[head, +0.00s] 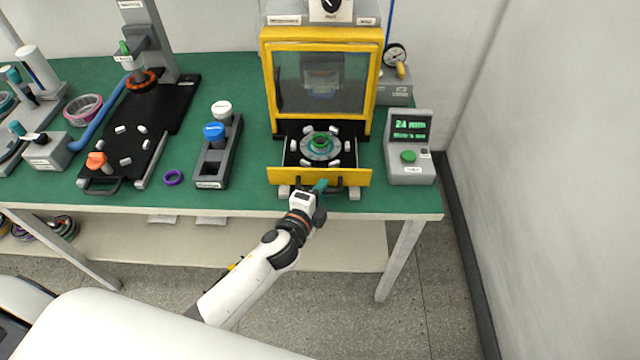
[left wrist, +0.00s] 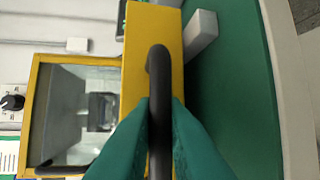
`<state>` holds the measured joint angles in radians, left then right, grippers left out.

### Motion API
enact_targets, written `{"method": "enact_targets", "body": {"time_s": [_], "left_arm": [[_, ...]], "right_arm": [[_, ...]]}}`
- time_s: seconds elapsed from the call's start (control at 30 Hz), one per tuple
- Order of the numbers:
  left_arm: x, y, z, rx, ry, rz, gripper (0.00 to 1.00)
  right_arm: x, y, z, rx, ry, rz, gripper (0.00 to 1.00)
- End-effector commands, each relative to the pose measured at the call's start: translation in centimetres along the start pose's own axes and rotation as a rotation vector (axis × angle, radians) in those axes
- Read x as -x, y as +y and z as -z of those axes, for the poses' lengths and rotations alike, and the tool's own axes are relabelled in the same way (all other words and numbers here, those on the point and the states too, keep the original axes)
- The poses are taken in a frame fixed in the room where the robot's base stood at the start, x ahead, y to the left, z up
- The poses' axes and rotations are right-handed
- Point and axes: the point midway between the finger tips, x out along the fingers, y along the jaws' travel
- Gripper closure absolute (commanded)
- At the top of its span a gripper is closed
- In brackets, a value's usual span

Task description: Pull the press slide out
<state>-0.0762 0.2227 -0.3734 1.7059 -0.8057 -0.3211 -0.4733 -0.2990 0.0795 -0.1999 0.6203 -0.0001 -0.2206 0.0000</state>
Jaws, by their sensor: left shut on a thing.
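The press (head: 322,85) has a yellow frame and a clear window. Its slide shows a yellow front plate (head: 280,177) with a black handle, standing out in front of the press body. A dark plate with a green ring (head: 320,143) and several pale blocks lies on the slide behind the front plate. My left gripper (head: 320,186) is at the front plate, its green fingers shut on the handle. In the left wrist view the fingers close on both sides of the black handle (left wrist: 159,75), in front of the yellow plate (left wrist: 137,50). My right gripper is not in view.
A grey control box (head: 408,165) with a green button stands right of the slide. The green table top (head: 235,200) ends just in front; a wall rises right.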

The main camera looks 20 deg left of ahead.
Motion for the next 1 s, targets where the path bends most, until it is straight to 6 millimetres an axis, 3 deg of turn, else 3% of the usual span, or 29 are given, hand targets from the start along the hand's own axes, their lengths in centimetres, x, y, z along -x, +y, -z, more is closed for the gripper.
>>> {"method": "enact_targets", "body": {"time_s": [0.43, 0.47, 0.57, 0.87, 1.0], "left_arm": [[0.2, -0.1, 0.0, -0.001, 0.001, 0.000, 1.00], [0.2, -0.1, 0.0, -0.001, 0.001, 0.000, 0.83], [0.2, 0.0, 0.0, -0.001, 0.001, 0.000, 0.67], [0.3, 0.0, -0.1, -0.001, 0.000, -0.001, 0.67], [1.5, -0.2, -0.1, 0.000, 0.000, 0.001, 0.67]], "right_arm": [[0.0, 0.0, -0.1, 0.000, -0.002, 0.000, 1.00], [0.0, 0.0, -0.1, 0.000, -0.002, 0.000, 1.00], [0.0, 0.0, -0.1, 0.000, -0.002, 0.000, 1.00], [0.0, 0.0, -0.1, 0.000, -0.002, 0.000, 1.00], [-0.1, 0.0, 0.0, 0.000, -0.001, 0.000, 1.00]]}}
